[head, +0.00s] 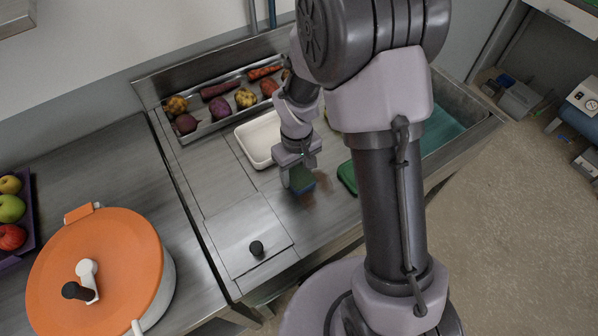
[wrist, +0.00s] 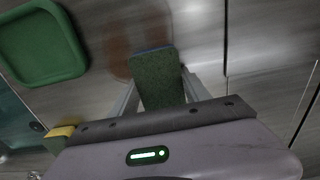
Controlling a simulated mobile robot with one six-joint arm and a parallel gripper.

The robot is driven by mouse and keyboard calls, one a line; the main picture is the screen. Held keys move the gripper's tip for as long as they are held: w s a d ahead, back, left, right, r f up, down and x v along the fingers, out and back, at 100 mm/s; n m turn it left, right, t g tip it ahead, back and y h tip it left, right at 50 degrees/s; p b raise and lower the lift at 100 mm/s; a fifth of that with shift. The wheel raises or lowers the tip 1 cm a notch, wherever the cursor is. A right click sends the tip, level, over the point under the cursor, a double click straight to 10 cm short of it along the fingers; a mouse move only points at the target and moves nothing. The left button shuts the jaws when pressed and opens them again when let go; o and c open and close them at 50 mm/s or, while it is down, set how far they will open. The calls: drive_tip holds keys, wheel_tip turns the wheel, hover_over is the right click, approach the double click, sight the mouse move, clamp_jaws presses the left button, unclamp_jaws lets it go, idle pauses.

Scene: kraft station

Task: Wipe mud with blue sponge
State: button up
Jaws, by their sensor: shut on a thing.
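My gripper (head: 299,178) is shut on the blue sponge (head: 302,180), which has a green face and a blue layer. The sponge also shows in the wrist view (wrist: 157,78), held between the two fingers, its green face toward the camera. The mud (head: 316,190) is a brown smear on the steel counter, just right of the sponge in the head view. In the wrist view the mud (wrist: 118,50) shows as reddish-brown patches beside and beyond the sponge. I cannot tell if the sponge touches the counter. Part of the mud is hidden by the sponge.
A white tray (head: 247,140) lies behind my gripper. A green tray (wrist: 42,42) lies close by the mud, partly hidden by my arm in the head view. A metal tray (head: 203,124) of vegetables stands at the back. An orange-lidded pot (head: 120,250) stands on the left counter.

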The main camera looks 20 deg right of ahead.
wheel_tip(320, 180, up, 4)
drive_tip(key=p, duration=0.2)
drive_tip(key=shift+w+p, duration=0.1)
drive_tip(key=shift+p, duration=0.2)
drive_tip(key=shift+w+a+r+p, duration=0.1)
drive_tip(key=shift+w+r+p, duration=0.05)
drive_tip(key=shift+r+p, duration=1.55)
drive_tip(key=shift+r, duration=0.5)
